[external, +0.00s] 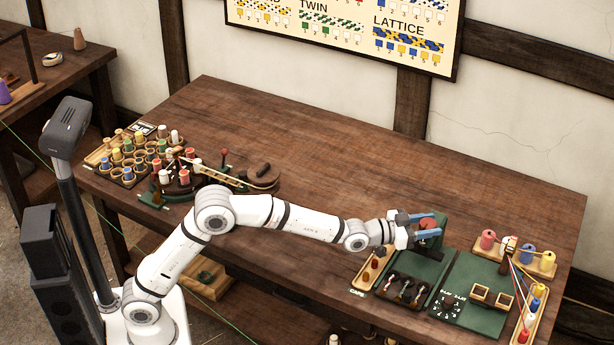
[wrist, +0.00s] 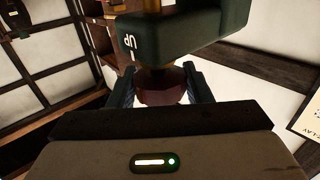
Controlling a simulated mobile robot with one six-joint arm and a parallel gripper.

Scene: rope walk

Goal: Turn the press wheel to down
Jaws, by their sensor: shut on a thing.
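The press (external: 436,243) stands on a green board toward the right of the bench, with a red part on top near my gripper. In the wrist view its dark green body (wrist: 190,34) crosses the top, with the marking "UP" showing upside down. Below that body is a dark reddish round part (wrist: 160,86), seemingly the press wheel. My gripper (external: 430,225) has blue fingers at the press. In the wrist view my gripper (wrist: 160,90) has one finger on each side of the round part and is shut on it. The wheel's turn position cannot be told.
To the right are a board with a dial (external: 447,306) and a rack of coloured spools (external: 514,256). More spools (external: 140,155) and a round braiding stand crowd the left. The bench's middle back (external: 330,150) is clear.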

